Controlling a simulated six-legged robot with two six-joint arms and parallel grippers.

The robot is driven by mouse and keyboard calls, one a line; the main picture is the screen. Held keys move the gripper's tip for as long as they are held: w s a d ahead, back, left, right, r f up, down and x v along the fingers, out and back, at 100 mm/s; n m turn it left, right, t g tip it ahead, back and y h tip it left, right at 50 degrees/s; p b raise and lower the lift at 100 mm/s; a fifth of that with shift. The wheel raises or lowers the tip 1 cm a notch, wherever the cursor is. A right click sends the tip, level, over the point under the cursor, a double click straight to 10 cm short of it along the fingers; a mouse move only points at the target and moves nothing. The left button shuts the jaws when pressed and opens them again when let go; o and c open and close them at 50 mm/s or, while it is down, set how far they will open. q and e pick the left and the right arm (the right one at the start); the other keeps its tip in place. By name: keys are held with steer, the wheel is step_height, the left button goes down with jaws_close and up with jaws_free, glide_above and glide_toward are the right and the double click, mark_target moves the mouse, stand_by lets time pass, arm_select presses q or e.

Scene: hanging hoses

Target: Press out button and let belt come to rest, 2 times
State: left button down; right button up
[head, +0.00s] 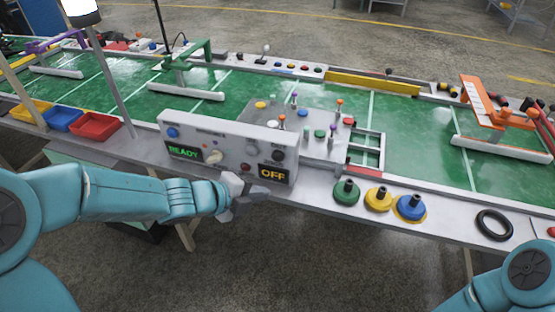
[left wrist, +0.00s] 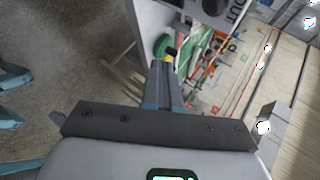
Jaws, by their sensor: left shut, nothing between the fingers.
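A grey control box (head: 225,150) stands at the near edge of the belt table. Its front has a green READY display (head: 183,152), an amber OFF display (head: 273,173) and several knobs and buttons. A dark round button (head: 278,156) sits above the OFF display; I cannot read its label in the head view. In the left wrist view, a dark round part (left wrist: 213,6) shows beside lettering that looks like OUT. My left gripper (head: 258,196) is shut and empty, just in front of and below the box's right end. The green belt (head: 415,130) has white cross lines. My right gripper is out of view.
Green (head: 346,192), yellow (head: 378,199) and blue (head: 410,208) knobbed discs and a black ring (head: 494,225) lie right of the box. Yellow, blue and red bins (head: 95,126) stand left. An orange frame (head: 490,105) spans the belt.

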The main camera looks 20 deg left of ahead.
mark_target(278, 157)
arm_select(q)
steer(key=w+p, duration=0.4)
steer(key=w, duration=0.4)
steer(key=shift+w+f, duration=0.15)
steer(key=shift+w, duration=0.2)
stand_by(0.6)
steer(key=shift+w+p, duration=0.15)
steer(key=shift+p, duration=0.2)
stand_by(1.2)
steer(key=shift+w, duration=0.25)
